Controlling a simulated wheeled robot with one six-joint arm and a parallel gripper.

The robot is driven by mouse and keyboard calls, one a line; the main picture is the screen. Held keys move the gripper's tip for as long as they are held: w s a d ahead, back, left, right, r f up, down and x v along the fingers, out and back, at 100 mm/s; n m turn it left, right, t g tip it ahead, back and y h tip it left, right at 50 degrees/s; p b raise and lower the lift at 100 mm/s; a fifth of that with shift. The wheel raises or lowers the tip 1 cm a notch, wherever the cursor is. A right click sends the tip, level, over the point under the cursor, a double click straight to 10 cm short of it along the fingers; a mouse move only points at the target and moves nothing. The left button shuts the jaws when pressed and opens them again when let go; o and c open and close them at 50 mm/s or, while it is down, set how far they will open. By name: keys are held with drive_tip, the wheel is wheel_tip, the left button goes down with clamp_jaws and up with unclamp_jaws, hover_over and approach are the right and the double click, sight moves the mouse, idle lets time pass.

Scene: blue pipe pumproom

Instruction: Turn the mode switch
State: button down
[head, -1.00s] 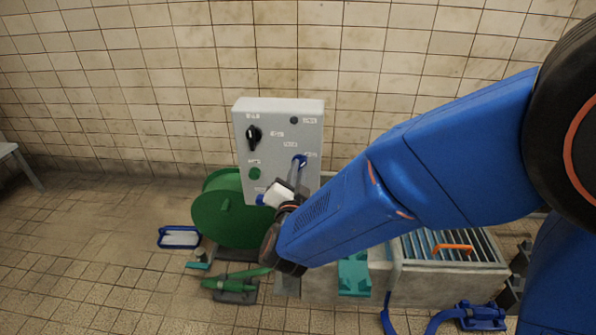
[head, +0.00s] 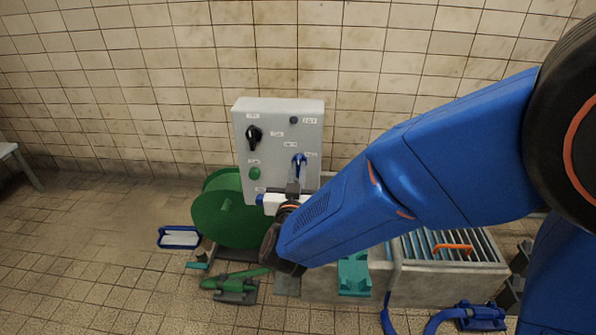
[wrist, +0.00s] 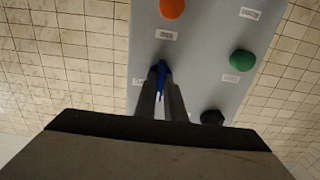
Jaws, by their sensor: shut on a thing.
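A grey control box (head: 262,150) stands against the tiled wall. On its right side is a blue switch handle (head: 299,160), which also shows in the wrist view (wrist: 161,68). My gripper (head: 296,178) reaches up to it from below, and its fingers (wrist: 161,86) are closed on the blue handle. The fingers hide part of the handle. A black knob (head: 254,135) sits at the box's upper left, clear of my gripper. The small labels on the box are too blurred to read.
The box also carries a green button (head: 254,173) and an orange button (wrist: 172,8). A green reel (head: 224,212) stands below left. A grated basin (head: 420,285) is at lower right. Green tools (head: 234,284) and a blue-handled item (head: 179,237) lie on the floor.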

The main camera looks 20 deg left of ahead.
idle(0.4)
drive_tip(key=c, duration=1.8)
unclamp_jaws()
drive_tip(key=shift+c, duration=0.2)
drive_tip(key=v, duration=1.7)
drive_tip(key=shift+s, duration=0.25)
drive_tip(key=shift+w, duration=0.1)
